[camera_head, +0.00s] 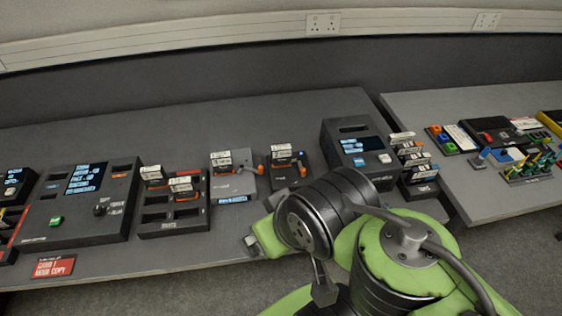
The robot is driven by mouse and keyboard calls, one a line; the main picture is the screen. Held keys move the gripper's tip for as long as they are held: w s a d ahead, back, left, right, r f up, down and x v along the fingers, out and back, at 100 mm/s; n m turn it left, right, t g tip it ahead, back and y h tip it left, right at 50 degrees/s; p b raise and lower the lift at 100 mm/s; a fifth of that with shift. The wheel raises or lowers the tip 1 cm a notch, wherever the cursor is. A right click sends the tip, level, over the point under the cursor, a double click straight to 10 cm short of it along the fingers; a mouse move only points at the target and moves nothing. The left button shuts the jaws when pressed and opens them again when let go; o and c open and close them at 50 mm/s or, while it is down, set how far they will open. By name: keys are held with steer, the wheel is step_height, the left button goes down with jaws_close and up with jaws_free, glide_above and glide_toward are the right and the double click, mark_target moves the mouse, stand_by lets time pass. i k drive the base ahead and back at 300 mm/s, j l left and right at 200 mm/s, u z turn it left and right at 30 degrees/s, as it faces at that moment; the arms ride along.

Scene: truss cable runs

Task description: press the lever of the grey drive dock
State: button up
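The grey drive dock (233,187) stands on the dark grey bench in the middle of the picture. A white-labelled drive (222,159) stands up at its back. Its orange lever (257,169) sticks out at the upper right side. A darker dock (290,178) with its own orange lever (302,171) and a labelled drive stands close to its right. My green and black arm is in front of the bench, below and right of the grey dock and apart from it. I cannot make out my gripper's fingers among the arm parts.
A slotted rack (172,228) with labelled drives stands left of the grey dock, with a dark console (78,205) beyond. A black box with a screen (358,150) stands to the right. The bench behind the docks is clear. A second table (480,205) holds small coloured parts.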

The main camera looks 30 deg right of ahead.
mark_target(260, 171)
steer(key=z, duration=0.45)
steer(key=i+j+z, duration=0.15)
steer(key=i, duration=0.15)
steer(key=i+j+z, duration=0.2)
steer(key=i+l, duration=0.1)
